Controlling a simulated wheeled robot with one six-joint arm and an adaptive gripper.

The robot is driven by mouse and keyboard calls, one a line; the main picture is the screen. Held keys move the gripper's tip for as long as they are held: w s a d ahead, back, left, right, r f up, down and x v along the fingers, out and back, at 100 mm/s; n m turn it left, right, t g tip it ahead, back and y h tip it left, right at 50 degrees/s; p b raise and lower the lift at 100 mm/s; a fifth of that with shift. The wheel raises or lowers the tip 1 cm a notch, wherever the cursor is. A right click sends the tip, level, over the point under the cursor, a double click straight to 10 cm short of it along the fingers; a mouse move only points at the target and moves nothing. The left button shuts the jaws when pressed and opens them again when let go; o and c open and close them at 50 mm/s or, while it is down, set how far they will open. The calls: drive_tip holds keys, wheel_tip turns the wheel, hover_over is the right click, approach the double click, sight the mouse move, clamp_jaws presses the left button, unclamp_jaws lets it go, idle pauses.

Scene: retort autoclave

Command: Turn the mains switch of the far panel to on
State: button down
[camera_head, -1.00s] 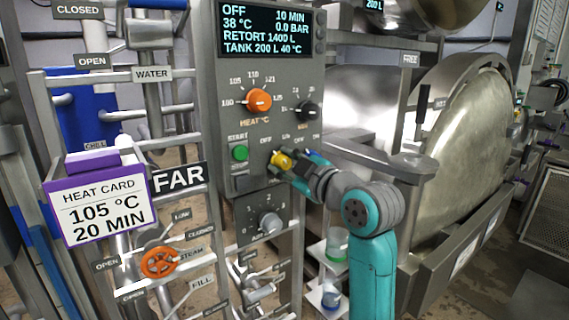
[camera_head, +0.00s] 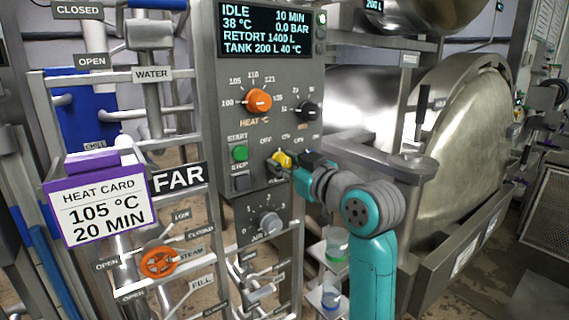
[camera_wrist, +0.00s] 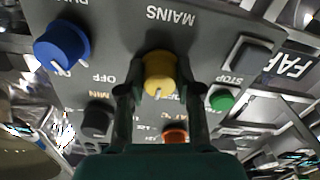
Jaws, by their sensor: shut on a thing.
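The far panel (camera_head: 268,170) is an upright grey box beside the black and white FAR sign (camera_head: 179,178). Its yellow mains switch (camera_head: 281,160) is a round knob at the lower right of the panel. The display (camera_head: 264,32) at the top reads IDLE, 10 MIN, 38 °C, 0.0 BAR. In the wrist view the yellow knob (camera_wrist: 159,74) sits between my fingers, under upside-down MAINS lettering. My gripper (camera_wrist: 158,88) is shut on this knob. In the head view my gripper (camera_head: 291,164) reaches it from the right and partly hides the panel labels.
Close to the knob are a green START button (camera_head: 239,153), a STOP button (camera_head: 241,182), an orange heat knob (camera_head: 259,101) and a black knob (camera_head: 307,111). A blue knob (camera_wrist: 62,46) shows in the wrist view. Pipes and an orange steam wheel (camera_head: 158,262) stand lower left.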

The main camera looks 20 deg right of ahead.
drive_tip(key=m, duration=0.5)
drive_tip(key=shift+m, duration=0.3)
idle(0.4)
drive_tip(key=c, duration=0.8)
unclamp_jaws()
drive_tip(key=v, duration=1.2)
drive_tip(key=shift+f, duration=0.1)
